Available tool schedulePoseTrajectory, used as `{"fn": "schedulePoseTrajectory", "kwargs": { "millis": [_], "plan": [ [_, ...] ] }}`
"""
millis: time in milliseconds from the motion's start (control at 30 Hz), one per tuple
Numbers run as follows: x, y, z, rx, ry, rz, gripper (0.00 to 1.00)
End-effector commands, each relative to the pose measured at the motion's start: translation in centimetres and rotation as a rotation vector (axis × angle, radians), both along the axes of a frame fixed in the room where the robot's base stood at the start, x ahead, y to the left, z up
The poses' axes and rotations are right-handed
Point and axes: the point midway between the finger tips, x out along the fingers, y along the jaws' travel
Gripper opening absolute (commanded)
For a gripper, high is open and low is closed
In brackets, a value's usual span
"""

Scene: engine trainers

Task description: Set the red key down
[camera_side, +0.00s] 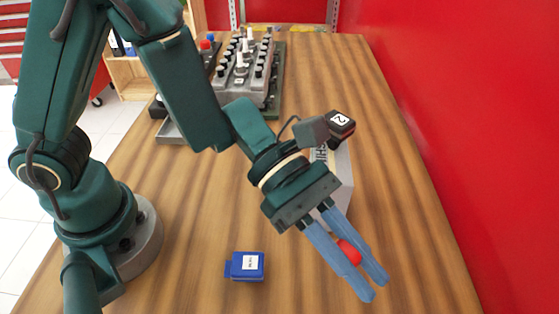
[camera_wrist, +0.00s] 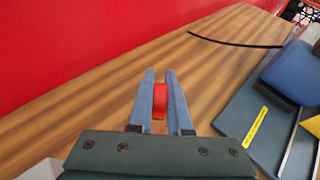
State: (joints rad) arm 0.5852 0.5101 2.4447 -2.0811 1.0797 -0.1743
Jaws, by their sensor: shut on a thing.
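The red key (camera_side: 349,252) is between the two blue-grey fingers of my gripper (camera_side: 371,289), and the fingers are shut on it. It also shows in the wrist view (camera_wrist: 160,101) between the fingertips (camera_wrist: 161,78), with a finger touching each side. The fingers slant down and to the right in the side view, over the front right of the wooden table (camera_side: 400,180). I cannot tell how far the key is above the tabletop. Parts of the key are hidden behind the fingers.
A blue block with a white label (camera_side: 247,265) lies on the table at the front. A grey box (camera_side: 342,170) stands behind my gripper. An engine trainer with several knobs (camera_side: 243,70) stands at the back. A red wall (camera_side: 470,130) runs along the right; table around the fingers is bare.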

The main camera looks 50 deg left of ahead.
Motion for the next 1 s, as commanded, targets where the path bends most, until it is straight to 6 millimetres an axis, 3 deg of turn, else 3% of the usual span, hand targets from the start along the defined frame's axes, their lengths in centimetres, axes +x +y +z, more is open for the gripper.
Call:
{"fn": "schedulePoseTrajectory", "kwargs": {
  "millis": [300, 800, 1000],
  "plan": [
    [-0.1, 0.0, -4.6, 0.001, 0.003, -0.002, 0.0],
    [-0.1, 0.0, -8.8, 0.001, 0.002, -0.004, 0.0],
    [-0.1, 0.0, -9.1, -0.001, -0.002, -0.004, 0.0]
  ]
}}
